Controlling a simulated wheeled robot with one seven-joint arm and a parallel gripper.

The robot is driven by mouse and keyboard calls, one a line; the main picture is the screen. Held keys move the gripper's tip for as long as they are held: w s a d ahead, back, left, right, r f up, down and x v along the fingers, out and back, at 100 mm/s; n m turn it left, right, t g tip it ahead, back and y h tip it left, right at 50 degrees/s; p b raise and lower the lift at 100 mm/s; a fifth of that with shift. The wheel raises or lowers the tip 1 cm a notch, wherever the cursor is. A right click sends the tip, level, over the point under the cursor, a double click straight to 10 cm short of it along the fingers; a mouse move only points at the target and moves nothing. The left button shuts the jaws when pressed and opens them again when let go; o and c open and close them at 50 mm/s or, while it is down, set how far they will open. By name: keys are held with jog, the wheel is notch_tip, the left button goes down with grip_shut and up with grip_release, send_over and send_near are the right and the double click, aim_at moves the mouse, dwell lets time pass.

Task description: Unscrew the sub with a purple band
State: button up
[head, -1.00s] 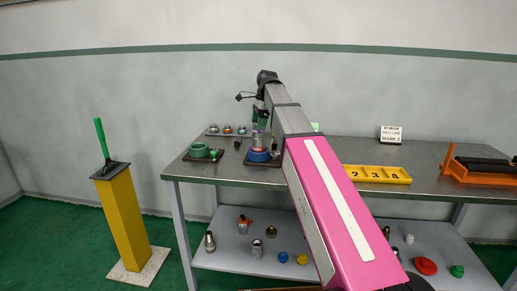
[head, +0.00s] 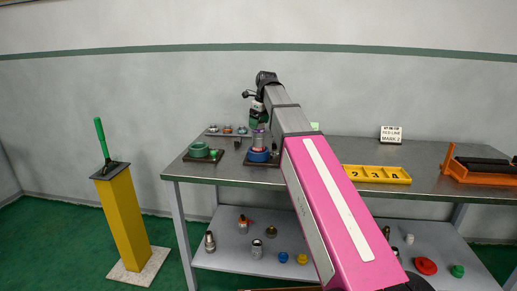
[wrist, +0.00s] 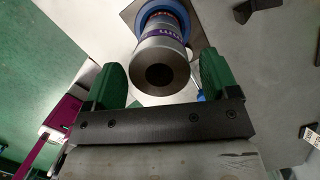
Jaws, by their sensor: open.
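The sub with a purple band (wrist: 161,62) is a grey metal cylinder with a dark bore in its end. It stands in a blue vise (wrist: 160,8) on a dark plate; the head view shows the sub (head: 260,140) upright in the blue vise (head: 258,156) on the table. My gripper (wrist: 158,75) has green fingers, one on each side of the sub's end in the wrist view. The fingers are open and clear of the sub. In the head view the gripper (head: 256,118) is above the sub, partly hidden by my arm.
A green vise (head: 199,150) stands to the left on the table (head: 340,153). Several small fittings lie on a rack (head: 227,131) behind. A yellow numbered tray (head: 378,174) and an orange rack (head: 484,175) are to the right. A yellow post with a green lever (head: 101,138) stands left of the table.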

jog(key=m, duration=0.3)
jog(key=shift+s+t, duration=0.1)
jog(key=shift+t, duration=0.2)
jog(key=shift+m+h, duration=0.5)
jog(key=shift+m, duration=1.5)
jog(key=shift+w+a, duration=0.1)
jog(key=shift+w, duration=0.1)
jog(key=c, duration=0.9)
jog(key=n+y, duration=0.1)
jog(key=n, duration=0.6)
jog(key=shift+c, duration=0.2)
jog(key=n+g, duration=0.1)
jog(key=n, duration=0.3)
jog(key=n+g, duration=0.1)
jog(key=n, duration=0.2)
